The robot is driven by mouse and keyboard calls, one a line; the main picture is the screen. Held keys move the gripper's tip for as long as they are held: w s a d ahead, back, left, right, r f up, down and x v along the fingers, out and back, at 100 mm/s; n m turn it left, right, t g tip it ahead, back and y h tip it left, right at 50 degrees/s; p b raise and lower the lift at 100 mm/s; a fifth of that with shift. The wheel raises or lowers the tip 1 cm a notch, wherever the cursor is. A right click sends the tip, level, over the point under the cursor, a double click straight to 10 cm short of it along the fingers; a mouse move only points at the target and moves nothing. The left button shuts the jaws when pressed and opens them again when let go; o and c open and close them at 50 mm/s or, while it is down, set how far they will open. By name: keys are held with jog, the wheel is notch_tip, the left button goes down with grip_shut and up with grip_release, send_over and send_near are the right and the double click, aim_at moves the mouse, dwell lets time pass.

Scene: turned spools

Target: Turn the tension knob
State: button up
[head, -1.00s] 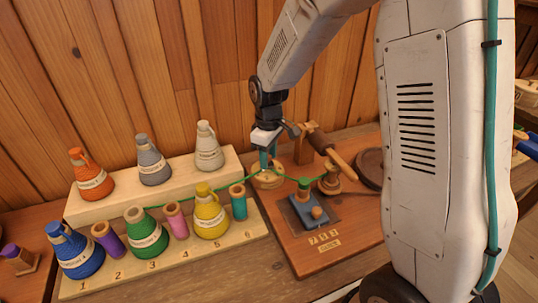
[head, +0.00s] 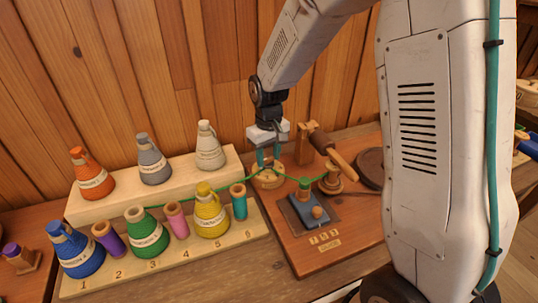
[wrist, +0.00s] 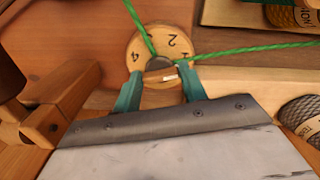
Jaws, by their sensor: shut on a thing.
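The tension knob (wrist: 158,98) is a pale wooden grip with a white mark, in front of a round wooden dial (wrist: 175,27) on which I read 1, 2 and 4. In the head view the dial (head: 267,183) sits at the back left of a brown wooden board. My gripper (head: 268,163) points down onto it. In the wrist view its teal fingers (wrist: 160,84) are on both sides of the knob, shut on it. A green thread (wrist: 250,50) passes over the dial's middle. My fingers partly hide the knob in the head view.
A stepped rack (head: 88,283) of coloured thread cones and small spools stands left of the knob. A blue block with a green-topped peg (head: 305,205), a wooden crank piece (head: 335,155) and a post (head: 304,143) stand close on the right. A plank wall is behind.

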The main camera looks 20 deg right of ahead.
aim_at(269, 159)
jog(key=o, duration=1)
jog(key=shift+r, duration=0.1)
notch_tip(269, 159, up, 8)
jog(key=shift+f, duration=0.15)
jog(key=s+d+r+m, duration=0.1)
jog(key=s+r, duration=0.2)
jog(key=s, duration=0.7)
jog(key=s+d+r+m+t, duration=0.1)
jog(key=s+r, duration=0.3)
jog(key=s, duration=0.6)
jog(key=s+d+r, duration=0.1)
jog(key=s+r, duration=0.3)
jog(key=s, duration=0.6)
jog(key=shift+d+r+m, duration=0.1)
jog(key=shift+m, duration=0.3)
